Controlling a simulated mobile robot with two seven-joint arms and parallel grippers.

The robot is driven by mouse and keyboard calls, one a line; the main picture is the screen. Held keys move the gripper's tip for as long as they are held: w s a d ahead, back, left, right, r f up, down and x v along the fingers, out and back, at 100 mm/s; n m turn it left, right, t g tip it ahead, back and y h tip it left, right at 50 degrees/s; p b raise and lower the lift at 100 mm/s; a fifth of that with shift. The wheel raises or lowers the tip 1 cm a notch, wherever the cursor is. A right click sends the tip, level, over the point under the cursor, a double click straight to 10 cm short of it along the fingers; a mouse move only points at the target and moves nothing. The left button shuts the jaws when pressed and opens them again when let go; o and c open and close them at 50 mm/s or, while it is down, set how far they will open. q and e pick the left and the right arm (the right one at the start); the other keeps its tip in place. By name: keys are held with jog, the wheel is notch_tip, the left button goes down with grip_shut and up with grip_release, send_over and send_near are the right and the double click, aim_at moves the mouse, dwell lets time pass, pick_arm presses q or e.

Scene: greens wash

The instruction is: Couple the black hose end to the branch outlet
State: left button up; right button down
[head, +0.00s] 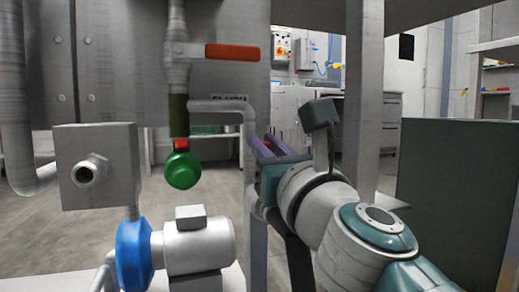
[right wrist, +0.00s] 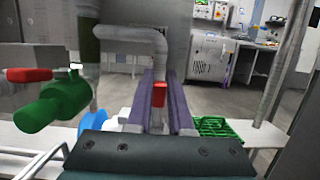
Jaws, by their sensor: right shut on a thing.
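My right gripper (head: 268,147) is beside the bent grey pipe (head: 250,125). In the right wrist view its purple fingers (right wrist: 164,100) are closed around a small red piece (right wrist: 159,94), in line with the pipe's downward run. I cannot tell whether this piece touches the pipe. A green fitting (head: 183,170) with a red part sits under the vertical pipe; in the right wrist view the green fitting (right wrist: 60,105) has a red lever. I cannot make out the black hose end for certain; a dark form (head: 297,255) hangs below the gripper. My left gripper is not in view.
An orange-red lever (head: 233,52) sticks out from the vertical pipe. A steel box (head: 97,165) with a short stub is at left. A blue pump (head: 133,255) with a grey motor (head: 200,246) stands below. A green crate (right wrist: 220,130) and a steel post (head: 361,100) are to the right.

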jog(key=c, duration=0.8)
grip_release()
jog(key=shift+s, duration=0.1)
jog(key=p+v, duration=0.1)
jog(key=v, duration=0.8)
jog(key=shift+s+d+f, duration=0.1)
jog(key=shift+s+d, duration=0.05)
jog(key=shift+s, duration=0.2)
